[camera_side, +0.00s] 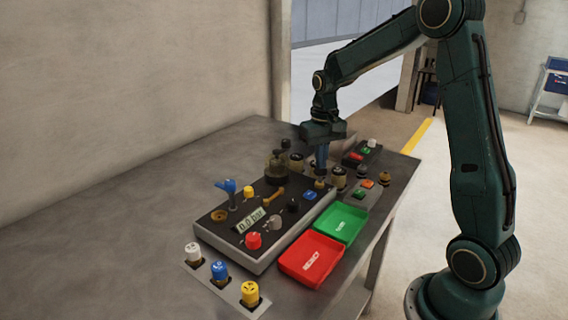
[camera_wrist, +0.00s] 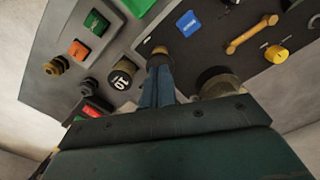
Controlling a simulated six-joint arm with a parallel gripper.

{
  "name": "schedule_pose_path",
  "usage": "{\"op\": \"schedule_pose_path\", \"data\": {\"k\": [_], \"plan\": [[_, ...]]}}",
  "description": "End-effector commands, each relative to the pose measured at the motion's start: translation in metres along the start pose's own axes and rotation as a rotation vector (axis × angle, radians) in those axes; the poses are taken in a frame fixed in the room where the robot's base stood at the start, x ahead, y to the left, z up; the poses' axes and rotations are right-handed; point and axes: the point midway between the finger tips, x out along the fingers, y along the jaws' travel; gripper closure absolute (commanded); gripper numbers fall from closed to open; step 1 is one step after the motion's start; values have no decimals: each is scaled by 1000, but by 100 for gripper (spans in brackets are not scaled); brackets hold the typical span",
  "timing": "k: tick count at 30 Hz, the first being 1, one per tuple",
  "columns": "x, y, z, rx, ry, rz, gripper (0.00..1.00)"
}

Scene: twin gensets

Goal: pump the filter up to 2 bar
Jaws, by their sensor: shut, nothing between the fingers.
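The readout (camera_side: 251,221) on the dark control panel shows 0.0 bar in the side view. My gripper (camera_side: 321,172) points down over the panel's far right corner, its blue fingers together and empty. Just below the fingertips is a small brass knob (camera_side: 319,184). In the wrist view my gripper (camera_wrist: 159,70) is shut at the near side of this brass knob (camera_wrist: 160,51); I cannot tell whether they touch.
A blue button (camera_wrist: 188,23) and a yellow handle (camera_wrist: 252,35) are on the panel. A black knob marked 10 (camera_wrist: 123,73) stands close left of the fingers. Red (camera_side: 311,259) and green (camera_side: 341,222) trays lie in front. The table's left side (camera_side: 130,230) is clear.

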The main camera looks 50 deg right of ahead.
Motion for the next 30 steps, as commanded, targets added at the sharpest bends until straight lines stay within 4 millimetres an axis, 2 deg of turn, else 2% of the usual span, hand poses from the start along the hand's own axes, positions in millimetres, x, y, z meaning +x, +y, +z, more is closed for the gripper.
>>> {"op": "schedule_pose_path", "data": {"k": [30], "plan": [[24, 0, 0, 0, -2, 0, 100]]}}
